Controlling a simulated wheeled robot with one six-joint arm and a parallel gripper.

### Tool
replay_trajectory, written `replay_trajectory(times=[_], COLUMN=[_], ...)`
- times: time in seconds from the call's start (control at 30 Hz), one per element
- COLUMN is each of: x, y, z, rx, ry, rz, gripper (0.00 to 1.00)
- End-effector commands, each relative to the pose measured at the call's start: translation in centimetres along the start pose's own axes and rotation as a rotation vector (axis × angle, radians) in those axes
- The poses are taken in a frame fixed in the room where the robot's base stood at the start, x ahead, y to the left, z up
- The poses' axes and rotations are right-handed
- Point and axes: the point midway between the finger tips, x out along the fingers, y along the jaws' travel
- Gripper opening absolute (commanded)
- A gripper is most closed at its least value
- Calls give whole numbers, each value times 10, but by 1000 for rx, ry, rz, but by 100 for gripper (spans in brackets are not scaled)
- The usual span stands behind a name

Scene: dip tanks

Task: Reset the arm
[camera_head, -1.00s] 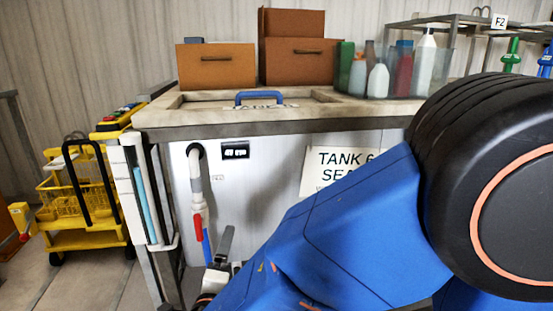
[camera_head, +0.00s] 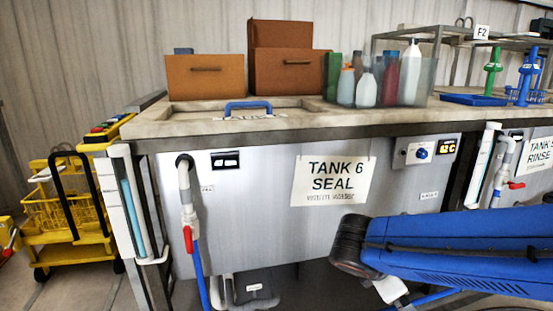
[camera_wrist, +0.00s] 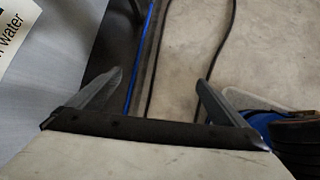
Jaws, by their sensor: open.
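My gripper (camera_wrist: 160,88) shows in the wrist view with its two grey fingers spread wide apart. It is open and nothing is between the fingers. Beyond them are the pale floor and dark cables. In the head view my blue arm reaches in from the lower right, in front of the tank bench; the gripper itself does not show there. The Tank 6 Seal sign (camera_head: 333,181) is on the front of the bench, left of and above the arm.
The bench top (camera_head: 270,119) carries brown boxes (camera_head: 205,76), a blue-handled lid (camera_head: 248,106) and a clear bin of bottles (camera_head: 425,85). A yellow trolley (camera_head: 65,215) stands left. A red-handled valve pipe (camera_head: 187,215) runs down the bench front. Floor shows at lower left.

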Motion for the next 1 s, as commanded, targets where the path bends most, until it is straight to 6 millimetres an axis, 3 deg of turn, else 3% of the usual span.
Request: replay_trajectory(times=[0.2, 0.5, 0.8, 1.0], x=[0, -18, -40, -45], y=[-50, -94, -108, -108], z=[16, 18, 15, 15], rx=[518, 1233, 1760, 1854], ry=[149, 334, 476, 504], rz=[-116, -271, -386, -408], gripper=[97, 97, 97, 97])
